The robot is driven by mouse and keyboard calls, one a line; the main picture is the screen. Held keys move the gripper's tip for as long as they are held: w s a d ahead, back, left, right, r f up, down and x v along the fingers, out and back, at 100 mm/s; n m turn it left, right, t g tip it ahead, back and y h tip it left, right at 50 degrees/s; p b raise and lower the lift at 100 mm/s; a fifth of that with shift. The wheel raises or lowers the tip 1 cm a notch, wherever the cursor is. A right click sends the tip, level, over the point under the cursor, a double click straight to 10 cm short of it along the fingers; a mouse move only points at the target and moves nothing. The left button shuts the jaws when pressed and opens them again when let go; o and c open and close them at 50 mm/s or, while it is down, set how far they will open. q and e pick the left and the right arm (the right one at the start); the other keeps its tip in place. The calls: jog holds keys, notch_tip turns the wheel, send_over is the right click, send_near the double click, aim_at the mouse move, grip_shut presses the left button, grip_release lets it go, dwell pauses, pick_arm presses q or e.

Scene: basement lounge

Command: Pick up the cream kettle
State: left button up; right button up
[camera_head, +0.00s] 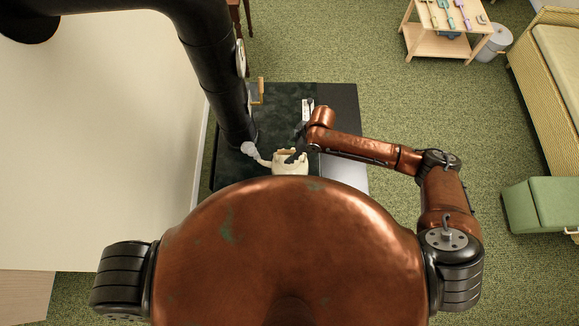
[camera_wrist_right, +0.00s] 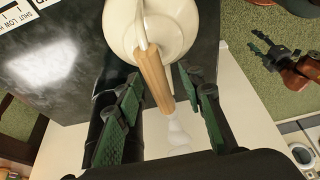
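The cream kettle (camera_head: 291,165) stands on a dark, glossy top (camera_head: 285,98), partly hidden in the head view by my gripper and my copper body. In the right wrist view the kettle (camera_wrist_right: 178,28) shows a round cream body and a wooden handle (camera_wrist_right: 153,80). My right gripper (camera_head: 299,146) is over the kettle. Its green-padded fingers (camera_wrist_right: 160,85) are apart, one on each side of the handle, with gaps visible. My left gripper (camera_wrist_right: 266,46) shows small in the right wrist view, away from the kettle, its fingers seemingly apart; the head view does not show it.
A thick black pipe (camera_head: 215,60) rises close left of the kettle. A small white object (camera_head: 249,148) is beside the spout. A lettered white card (camera_head: 307,109) lies behind the gripper.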

jog(key=shift+f, duration=0.25)
dwell(0.3)
jog(key=shift+c, duration=0.2)
grip_shut()
dwell(0.6)
jog(key=shift+r, duration=0.1)
